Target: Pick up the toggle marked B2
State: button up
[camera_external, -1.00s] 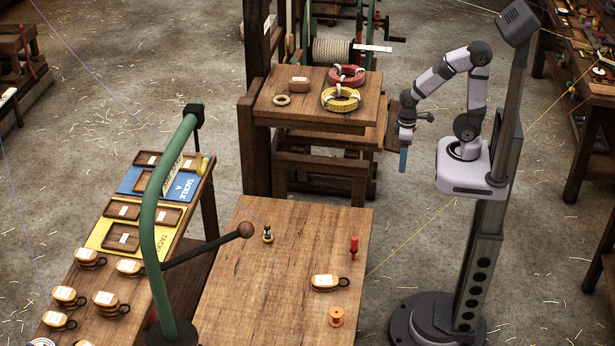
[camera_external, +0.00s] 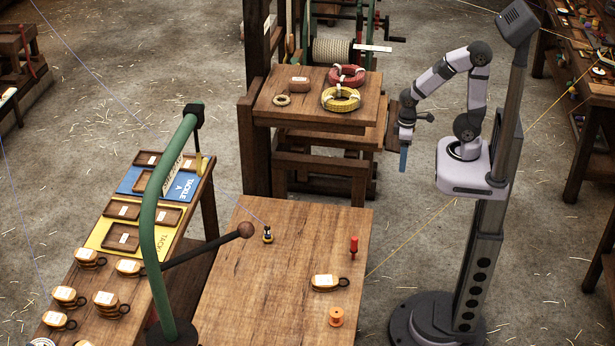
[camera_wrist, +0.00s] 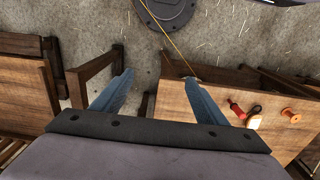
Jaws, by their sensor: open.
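No marking B2 can be read in either view, so I cannot tell which thing is the toggle marked B2. On the near wooden table (camera_external: 245,290) stand a small dark-and-yellow piece (camera_external: 267,234) and a red upright peg-like piece (camera_external: 354,246). The red piece also shows in the wrist view (camera_wrist: 238,111). A wooden block with a white label and a dark ring (camera_external: 327,282) lies in front of it. My gripper (camera_external: 403,160) hangs right of the back table, high above the floor and apart from these things. Its blue fingers (camera_wrist: 158,80) are open and empty.
An orange spool (camera_external: 336,316) stands near the front. The back table (camera_external: 300,113) holds rope coils (camera_external: 340,98). A green curved post (camera_external: 152,200) with a dark ball-ended lever (camera_external: 205,250) rises at left.

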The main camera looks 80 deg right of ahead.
aim_at(268, 234)
jog(key=c, duration=0.5)
jog(key=shift+c, duration=0.2)
jog(key=shift+f, duration=0.1)
